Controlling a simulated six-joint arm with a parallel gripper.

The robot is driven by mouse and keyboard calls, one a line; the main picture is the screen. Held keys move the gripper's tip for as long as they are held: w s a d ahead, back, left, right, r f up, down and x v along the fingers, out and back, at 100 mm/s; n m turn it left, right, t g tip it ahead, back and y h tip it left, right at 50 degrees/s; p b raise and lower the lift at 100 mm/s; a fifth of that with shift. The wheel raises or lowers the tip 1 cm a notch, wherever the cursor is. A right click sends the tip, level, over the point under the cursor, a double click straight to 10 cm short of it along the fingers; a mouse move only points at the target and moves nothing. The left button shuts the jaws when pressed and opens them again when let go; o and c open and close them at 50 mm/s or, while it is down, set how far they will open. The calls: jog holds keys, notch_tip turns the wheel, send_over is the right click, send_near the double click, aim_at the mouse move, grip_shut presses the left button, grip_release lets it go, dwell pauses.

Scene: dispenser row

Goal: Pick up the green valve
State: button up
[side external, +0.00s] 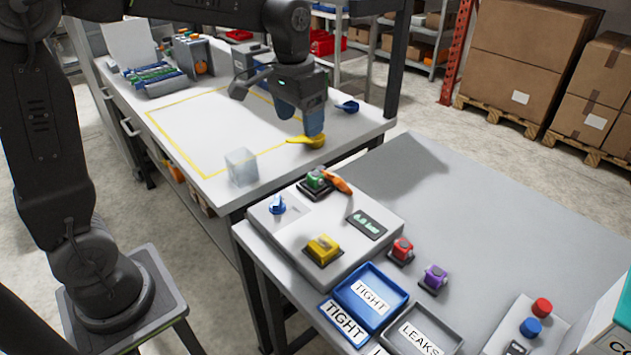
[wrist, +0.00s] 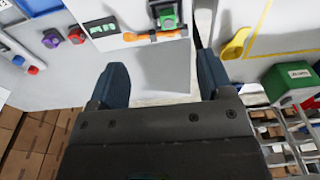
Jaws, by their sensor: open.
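The green valve (side external: 317,179) sits in a dark holder at the back corner of the white test box (side external: 283,235), with an orange lever (side external: 338,182) beside it. In the wrist view the green valve (wrist: 168,20) is at the top, just right of centre, with the orange lever (wrist: 153,36) below it. My gripper (side external: 301,118) is open and empty, above the front edge of the white bench and behind the valve in the side view. In the wrist view its two blue fingers (wrist: 160,64) are apart, and the valve lies beyond them, untouched.
The box also carries a yellow block (side external: 323,248), a blue knob (side external: 278,205) and a display (side external: 367,225). Red (side external: 401,250) and purple (side external: 435,277) valves stand beside it. A yellow lever-like part (side external: 305,142) is under my gripper, near a clear cube (side external: 241,167). The grey table's back is clear.

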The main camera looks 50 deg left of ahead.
jog(key=w+f+g, duration=0.1)
jog(key=w+f, duration=0.2)
jog(key=w, duration=0.1)
send_over(315, 174)
jog(key=f, duration=0.8)
jog(key=shift+s+d+f, duration=0.1)
jog(key=shift+s, duration=0.1)
jog(key=shift+w+f, duration=0.2)
jog(key=shift+f, duration=2.6)
jog(key=shift+c, duration=0.4)
jog(key=c, duration=0.9)
